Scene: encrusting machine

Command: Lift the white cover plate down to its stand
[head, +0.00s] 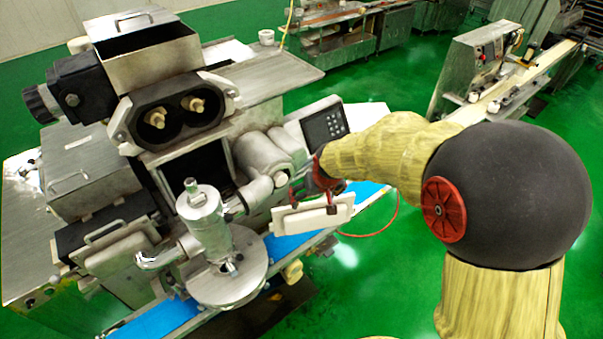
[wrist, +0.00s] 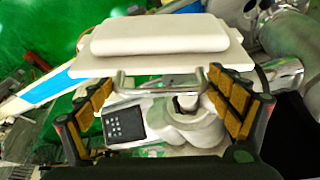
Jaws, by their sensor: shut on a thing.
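The white cover plate (head: 312,215) hangs from my gripper (head: 316,187) at the right of the machine, in front of the blue belt. In the wrist view the plate (wrist: 158,45) lies across the top, with its raised block facing away and its metal bar handle (wrist: 160,84) towards me. The padded fingers of my gripper (wrist: 161,80) sit at the two ends of this handle. The plate looks clear of the machine. I cannot make out its stand in either view.
The encrusting machine has two nozzles (head: 172,113) and an open dark bay below them. A steel cylinder (head: 205,222) on a round plate (head: 228,283) stands left of the cover plate. A keypad panel (head: 325,122) is behind my gripper.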

